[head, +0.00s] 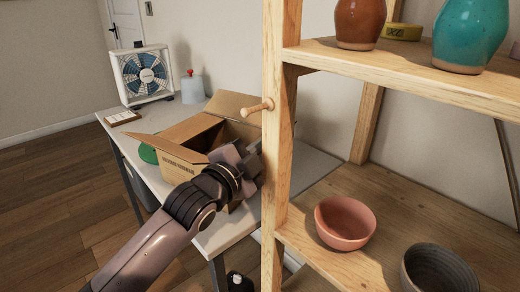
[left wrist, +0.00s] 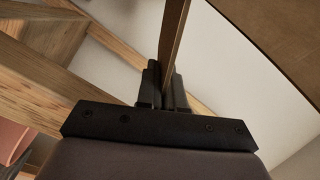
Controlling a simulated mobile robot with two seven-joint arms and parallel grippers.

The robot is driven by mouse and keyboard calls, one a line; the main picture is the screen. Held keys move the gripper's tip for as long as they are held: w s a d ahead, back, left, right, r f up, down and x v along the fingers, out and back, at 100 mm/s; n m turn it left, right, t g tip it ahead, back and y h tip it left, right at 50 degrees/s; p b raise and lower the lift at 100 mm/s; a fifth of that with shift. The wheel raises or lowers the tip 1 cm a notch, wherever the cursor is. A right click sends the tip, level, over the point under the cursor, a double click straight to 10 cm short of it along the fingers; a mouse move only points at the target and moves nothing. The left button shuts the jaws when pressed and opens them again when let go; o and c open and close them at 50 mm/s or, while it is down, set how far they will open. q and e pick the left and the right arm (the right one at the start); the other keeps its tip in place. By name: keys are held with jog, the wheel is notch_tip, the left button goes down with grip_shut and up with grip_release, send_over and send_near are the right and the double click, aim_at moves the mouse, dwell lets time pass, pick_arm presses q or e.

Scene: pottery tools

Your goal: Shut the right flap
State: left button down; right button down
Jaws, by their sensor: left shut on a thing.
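An open cardboard box (head: 182,173) stands on the white table, with its back flap (head: 231,105) raised and another flap (head: 165,149) spread out at the left. My left gripper (head: 256,148) is at the box's right side, partly behind the wooden shelf post. In the left wrist view, my left gripper (left wrist: 165,92) is shut on a thin brown cardboard panel (left wrist: 175,38), seen edge-on, which appears to be the right flap. In the head view the right flap is mostly hidden by the gripper and the post. My right gripper is not in view.
The shelf holds a pink bowl (head: 345,222), a dark bowl (head: 437,270) and vases. A fan (head: 142,76) and a bottle (head: 192,88) stand on the table (head: 225,232) behind the box.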

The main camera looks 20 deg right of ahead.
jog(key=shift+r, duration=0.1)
pick_arm(q)
jog(key=shift+w+a+r+n+p, duration=0.25)
jog(key=shift+r+n+p, duration=0.25)
jog(key=shift+n+p, duration=0.3)
jog(key=shift+w+a+r+n+p, duration=0.1)
jog(key=shift+w+r+n+p, duration=0.2)
jog(key=shift+n+p, duration=0.35)
jog(key=shift+w+a+r+n+p, duration=0.4)
jog(key=shift+n+p, duration=0.15)
jog(key=shift+n, duration=0.4)
jog(key=shift+w+a+r+n, duration=0.2)
jog(key=shift+w+n, duration=0.15)
jog(key=shift+n, duration=0.45)
jog(key=shift+w+a+r+n, duration=0.1)
jog(key=shift+w+n, duration=0.1)
jog(key=shift+n, duration=0.2)
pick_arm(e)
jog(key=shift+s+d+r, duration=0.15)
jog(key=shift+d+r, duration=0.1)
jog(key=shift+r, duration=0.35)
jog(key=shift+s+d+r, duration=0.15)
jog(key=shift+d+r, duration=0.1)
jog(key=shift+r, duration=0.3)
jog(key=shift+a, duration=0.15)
pick_arm(q)
jog(key=c, duration=1.6)
grip_release()
